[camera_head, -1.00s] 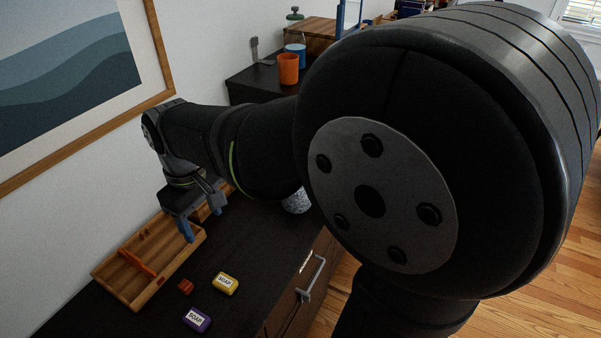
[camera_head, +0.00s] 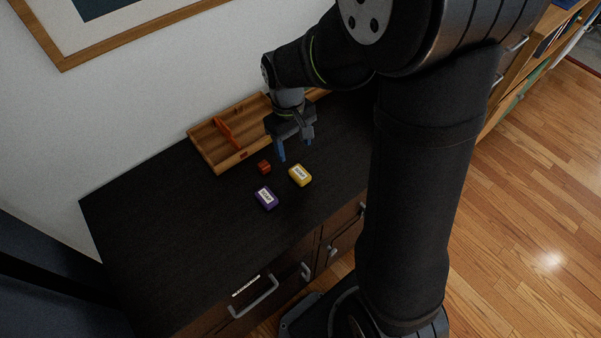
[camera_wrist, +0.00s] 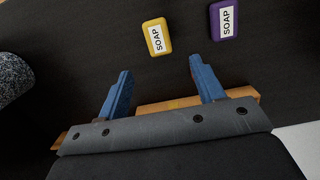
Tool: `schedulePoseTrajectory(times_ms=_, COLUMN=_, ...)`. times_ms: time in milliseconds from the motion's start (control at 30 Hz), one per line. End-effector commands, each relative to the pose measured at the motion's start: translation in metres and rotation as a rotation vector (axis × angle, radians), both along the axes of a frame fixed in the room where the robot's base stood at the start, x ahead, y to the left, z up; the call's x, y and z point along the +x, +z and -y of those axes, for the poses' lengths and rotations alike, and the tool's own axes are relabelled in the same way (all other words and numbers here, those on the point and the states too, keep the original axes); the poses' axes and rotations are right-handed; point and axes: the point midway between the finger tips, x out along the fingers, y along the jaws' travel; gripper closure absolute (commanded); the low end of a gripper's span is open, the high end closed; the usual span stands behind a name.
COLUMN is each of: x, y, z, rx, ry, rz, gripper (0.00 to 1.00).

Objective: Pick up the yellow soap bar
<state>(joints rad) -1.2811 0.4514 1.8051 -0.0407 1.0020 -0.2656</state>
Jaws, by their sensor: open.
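The yellow soap bar (camera_head: 300,175) lies on the dark dresser top, with a white label reading SOAP. In the wrist view the yellow soap bar (camera_wrist: 157,37) lies ahead of the fingertips, between their lines and apart from them. My gripper (camera_head: 296,150) is open and empty, with blue fingers pointing down, just behind the yellow soap in the head view. In the wrist view my gripper (camera_wrist: 160,68) shows both fingers spread with nothing between them.
A purple soap bar (camera_head: 266,198) lies left of the yellow one, and also shows in the wrist view (camera_wrist: 226,19). A small red-brown block (camera_head: 264,167) sits near a wooden divided tray (camera_head: 205,155) by the wall. The dresser top (camera_head: 170,230) is clear at front left.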

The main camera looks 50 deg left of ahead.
Motion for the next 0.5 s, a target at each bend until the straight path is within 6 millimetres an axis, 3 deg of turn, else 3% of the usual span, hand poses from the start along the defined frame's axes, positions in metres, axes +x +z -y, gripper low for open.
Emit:
schedulePoseTrajectory(times_ms=133, x=0.000, y=-0.027, z=0.004, rx=-0.002, ry=0.000, rz=-0.001, gripper=0.38)
schedulePoseTrajectory(times_ms=500, x=0.001, y=-0.061, z=0.012, rx=-0.003, ry=-0.001, rz=-0.001, gripper=0.38)
